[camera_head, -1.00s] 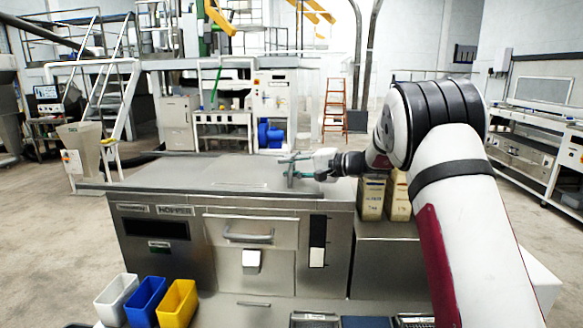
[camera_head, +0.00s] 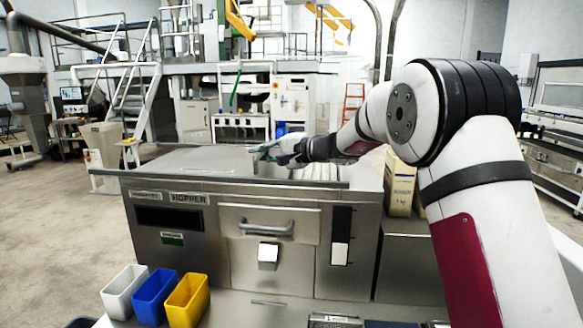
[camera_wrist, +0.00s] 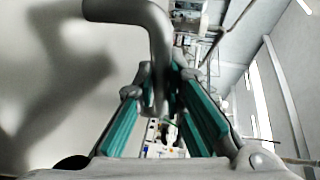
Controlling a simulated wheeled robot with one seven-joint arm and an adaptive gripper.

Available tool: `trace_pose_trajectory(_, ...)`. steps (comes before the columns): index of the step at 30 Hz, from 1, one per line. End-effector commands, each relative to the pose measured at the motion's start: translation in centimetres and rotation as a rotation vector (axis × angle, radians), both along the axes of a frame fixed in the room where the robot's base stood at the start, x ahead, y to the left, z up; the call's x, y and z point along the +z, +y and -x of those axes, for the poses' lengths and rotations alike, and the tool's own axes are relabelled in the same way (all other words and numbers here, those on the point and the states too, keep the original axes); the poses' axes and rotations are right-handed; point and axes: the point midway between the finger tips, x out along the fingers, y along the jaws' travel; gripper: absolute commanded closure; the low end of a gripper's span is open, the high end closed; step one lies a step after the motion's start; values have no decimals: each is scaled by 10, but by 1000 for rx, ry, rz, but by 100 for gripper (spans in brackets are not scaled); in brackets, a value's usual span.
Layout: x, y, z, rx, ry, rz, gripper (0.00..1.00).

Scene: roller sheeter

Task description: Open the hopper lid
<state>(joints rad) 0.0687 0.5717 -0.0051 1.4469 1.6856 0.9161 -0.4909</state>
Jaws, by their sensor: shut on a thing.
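The hopper (camera_head: 180,220) is the steel machine labelled HOPPER in the head view. Its flat grey lid (camera_head: 205,161) lies level on top, over the left part. To the right of the lid, an uncovered opening with a pale, striped inside (camera_head: 318,172) shows. My gripper (camera_head: 262,152) is at the lid's right end. In the wrist view my gripper (camera_wrist: 160,80) has its teal fingers on both sides of the bent grey handle (camera_wrist: 155,30), shut on it. The lid surface (camera_wrist: 60,110) fills the left of that view, with my arm's shadow on it.
White, blue and yellow bins (camera_head: 155,295) stand at the front left. Tan cartons (camera_head: 400,185) stand right of the hopper, near my arm. A drawer handle (camera_head: 265,228) juts from the front. A stair platform (camera_head: 135,95) stands behind.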

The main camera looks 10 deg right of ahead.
Motion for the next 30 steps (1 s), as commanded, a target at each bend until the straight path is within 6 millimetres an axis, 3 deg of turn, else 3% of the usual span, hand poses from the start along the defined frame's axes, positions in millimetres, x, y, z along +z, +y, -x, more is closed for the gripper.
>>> trace_pose_trajectory(1,-5,20,-7,7,-3,-2,100)
trace_pose_trajectory(3,-5,41,-14,7,-2,-1,100)
trace_pose_trajectory(12,-2,112,-36,4,1,-2,100)
trace_pose_trajectory(19,-1,137,-45,2,1,-1,100)
trace_pose_trajectory(30,0,142,-47,-2,3,-1,100)
